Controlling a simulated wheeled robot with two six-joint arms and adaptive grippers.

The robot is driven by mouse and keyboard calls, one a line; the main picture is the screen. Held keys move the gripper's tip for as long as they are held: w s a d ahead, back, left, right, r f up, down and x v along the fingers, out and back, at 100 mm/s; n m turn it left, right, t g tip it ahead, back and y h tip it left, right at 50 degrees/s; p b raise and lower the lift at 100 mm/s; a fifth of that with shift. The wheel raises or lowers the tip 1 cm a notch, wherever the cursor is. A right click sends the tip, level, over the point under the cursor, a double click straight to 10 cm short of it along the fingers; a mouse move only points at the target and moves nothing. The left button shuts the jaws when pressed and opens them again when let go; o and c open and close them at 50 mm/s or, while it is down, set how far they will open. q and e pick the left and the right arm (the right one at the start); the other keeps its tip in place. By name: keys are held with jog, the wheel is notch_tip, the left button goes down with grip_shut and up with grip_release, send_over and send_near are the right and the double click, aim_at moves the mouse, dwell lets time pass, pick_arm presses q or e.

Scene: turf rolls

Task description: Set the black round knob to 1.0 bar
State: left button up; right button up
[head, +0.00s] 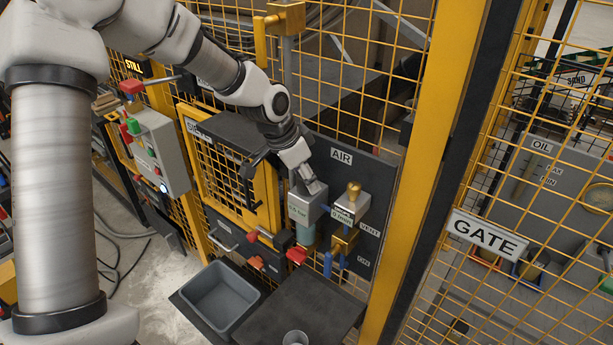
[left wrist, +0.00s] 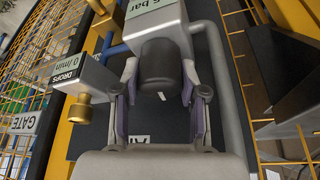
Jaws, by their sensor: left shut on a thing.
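The black round knob (left wrist: 160,65) sits on the grey regulator body (left wrist: 155,28), with a white mark on its face. In the left wrist view, my left gripper (left wrist: 160,80) has a finger on each side of the knob and is shut on it. In the head view my left gripper (head: 308,180) is at the top of the regulator (head: 303,210), and the knob is hidden there. The regulator's green "bar" readout (left wrist: 148,7) is cut off in the left wrist view; a 5 seems to stand before "bar". My right gripper is not in view.
A drip oiler marked "DROPS 0/min" (left wrist: 75,72) with a brass knob (left wrist: 79,110) stands close beside the regulator. A grey pipe (left wrist: 222,90) runs along the other side. The dark AIR panel (head: 342,158) lies behind. A grey bin (head: 222,297) is below.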

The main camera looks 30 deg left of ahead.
pick_arm(q)
jog(key=o, duration=0.9)
